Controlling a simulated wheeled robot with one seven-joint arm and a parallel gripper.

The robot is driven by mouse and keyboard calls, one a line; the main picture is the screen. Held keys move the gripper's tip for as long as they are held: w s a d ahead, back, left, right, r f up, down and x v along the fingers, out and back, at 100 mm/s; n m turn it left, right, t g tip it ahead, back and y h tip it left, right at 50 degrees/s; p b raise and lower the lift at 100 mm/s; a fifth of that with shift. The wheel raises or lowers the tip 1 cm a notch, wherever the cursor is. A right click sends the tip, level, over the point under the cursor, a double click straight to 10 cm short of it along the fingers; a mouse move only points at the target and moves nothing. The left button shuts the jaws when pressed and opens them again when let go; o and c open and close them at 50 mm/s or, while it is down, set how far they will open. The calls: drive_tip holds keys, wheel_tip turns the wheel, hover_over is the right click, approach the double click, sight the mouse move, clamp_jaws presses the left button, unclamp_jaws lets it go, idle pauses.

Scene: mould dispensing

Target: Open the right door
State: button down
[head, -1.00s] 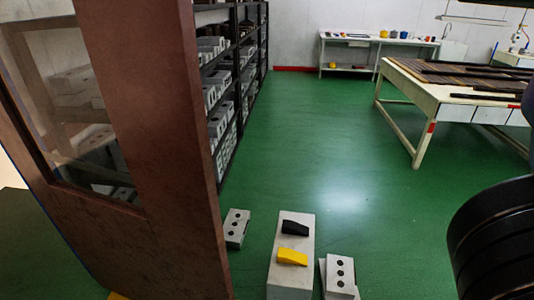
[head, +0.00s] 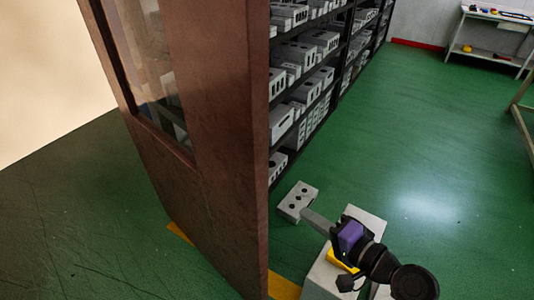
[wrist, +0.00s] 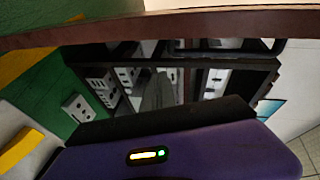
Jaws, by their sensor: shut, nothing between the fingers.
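The brown door (head: 228,130) with a glass pane (head: 150,65) stands open in the left half of the head view, seen at a steep angle. In the wrist view its brown edge (wrist: 210,22) crosses the top. I cannot tell from these views whether it is the right door. My gripper (head: 308,217) is to the right of the door's near edge, low in the head view. It is shut and empty, with its fingers pointing toward the door side. I cannot tell whether the fingers touch the door. The closed fingers show in the wrist view (wrist: 157,92).
A shelf rack (head: 335,92) with grey moulds stands behind the door. A grey block with holes (head: 298,202) lies on the green floor. A pale block (head: 318,283) with a yellow wedge (head: 338,262) is beneath my gripper.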

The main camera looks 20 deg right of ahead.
sight(265, 150)
drive_tip(key=w+d+r+n+y+b, duration=0.1)
drive_tip(key=w+r+y, duration=0.2)
drive_tip(key=r, duration=0.4)
drive_tip(key=w+d+r+n+y, duration=0.1)
drive_tip(key=w+d+r+y, duration=0.15)
drive_tip(key=r, duration=0.45)
drive_tip(key=shift+g+y, duration=0.3)
drive_tip(key=shift+y, duration=0.15)
drive_tip(key=shift+w+a+r+p, duration=0.1)
drive_tip(key=shift+w+a+p, duration=0.3)
drive_tip(key=shift+w+a, duration=0.95)
drive_tip(key=shift+w+a+f+p, duration=0.1)
drive_tip(key=shift+w+a+p, duration=0.35)
drive_tip(key=shift+a, duration=1.65)
drive_tip(key=shift+w+a+r+p, duration=0.1)
drive_tip(key=shift+w+a+p, duration=0.2)
drive_tip(key=shift+w+a, duration=1.05)
drive_tip(key=shift+s+a, duration=0.35)
drive_tip(key=shift+a, duration=0.05)
drive_tip(key=s+a+p, duration=0.4)
drive_tip(key=s+a, duration=0.1)
drive_tip(key=a, duration=0.8)
drive_tip(key=shift+a, duration=0.3)
